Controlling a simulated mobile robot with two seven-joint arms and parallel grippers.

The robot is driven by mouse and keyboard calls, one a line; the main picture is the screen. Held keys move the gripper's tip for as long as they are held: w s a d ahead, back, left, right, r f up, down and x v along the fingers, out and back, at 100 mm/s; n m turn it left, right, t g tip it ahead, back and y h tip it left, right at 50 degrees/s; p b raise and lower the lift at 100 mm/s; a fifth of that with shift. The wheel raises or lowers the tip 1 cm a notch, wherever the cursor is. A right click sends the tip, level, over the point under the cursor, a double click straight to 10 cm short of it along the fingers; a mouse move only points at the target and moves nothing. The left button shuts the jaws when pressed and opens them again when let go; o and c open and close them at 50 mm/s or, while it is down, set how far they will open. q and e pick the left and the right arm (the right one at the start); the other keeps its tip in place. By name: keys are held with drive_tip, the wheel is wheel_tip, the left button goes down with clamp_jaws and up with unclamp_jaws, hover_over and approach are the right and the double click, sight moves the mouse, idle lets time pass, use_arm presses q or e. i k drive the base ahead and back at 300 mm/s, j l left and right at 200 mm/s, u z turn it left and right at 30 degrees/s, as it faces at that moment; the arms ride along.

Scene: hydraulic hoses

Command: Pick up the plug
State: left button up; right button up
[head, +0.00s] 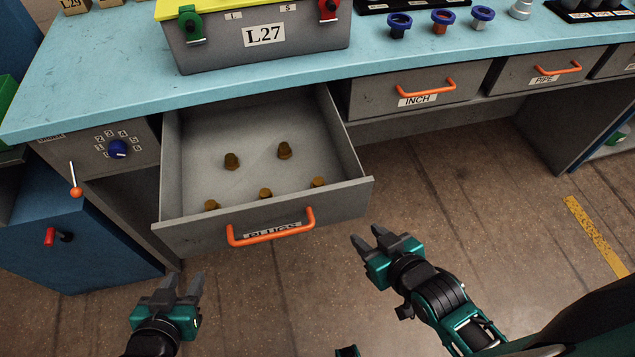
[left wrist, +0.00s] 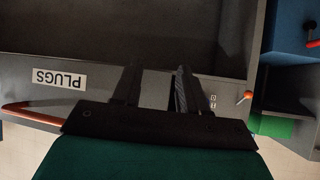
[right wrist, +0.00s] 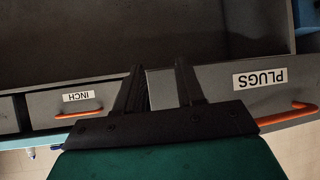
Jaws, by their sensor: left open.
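Several small brown-gold plugs stand in the open grey drawer (head: 195,130) labelled PLUGS. Two plugs, one (head: 231,161) and another (head: 284,151), stand mid-drawer. Others (head: 265,193) are near the front wall and partly hidden by it. My left gripper (head: 182,282) is open and empty, in front of the drawer's left front corner. My right gripper (head: 367,237) is open and empty, just off the drawer's right front corner. The left wrist view shows the left fingers (left wrist: 155,85) apart, and the right wrist view shows the right fingers (right wrist: 160,85) apart. No plug is visible in either wrist view.
The drawer's orange handle (head: 271,237) sticks out in front. A grey bin (head: 265,50) labelled L27 stands on the blue bench (head: 90,85) above. The closed INCH drawer (head: 415,90) is to the right. A small orange-tipped lever (head: 75,190) sticks out at left.

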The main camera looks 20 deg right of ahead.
sight(210, 205)
drive_tip(key=j, duration=0.65)
drive_tip(key=k+j+z, duration=0.1)
drive_tip(key=j, duration=0.5)
drive_tip(key=k+j, duration=0.15)
drive_tip(key=j, duration=0.5)
